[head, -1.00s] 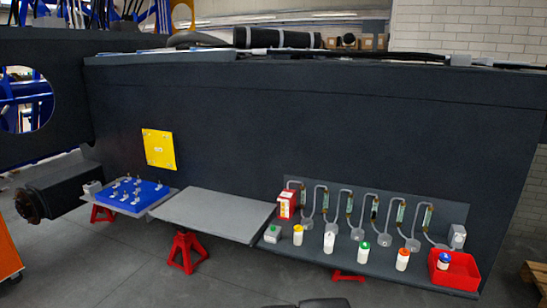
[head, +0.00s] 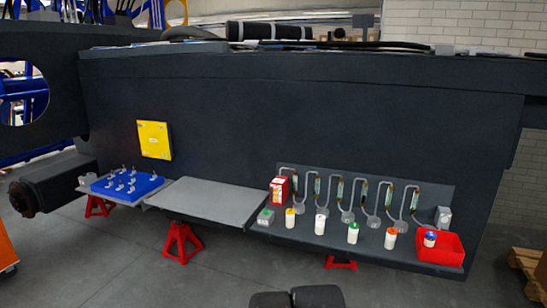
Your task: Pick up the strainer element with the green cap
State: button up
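The strainer element with the green cap (head: 353,235) stands upright on the grey shelf along the dark chassis wall. It has a white body and is right of the middle in the head view. To its left stand a white-capped element (head: 320,224) and a yellow-capped element (head: 290,219). To its right stands an orange-capped one (head: 390,239). A blue-capped element (head: 430,239) is in the red bin (head: 453,257). Dark rounded parts at the bottom edge look like my own arm. No gripper fingers are visible.
Looped grey pipes with bowls (head: 345,200) rise behind the elements. A small grey box with a green top (head: 265,217) and a red-white box (head: 280,189) stand at the shelf's left end. A bare grey table (head: 208,198) is further left. The floor in front is clear.

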aim_at(354, 227)
jog(key=k, duration=0.1)
jog(key=i+z, duration=0.1)
jog(key=i, duration=0.8)
jog(key=i+z, duration=0.15)
jog(key=i, duration=0.7)
jog(key=j, duration=0.1)
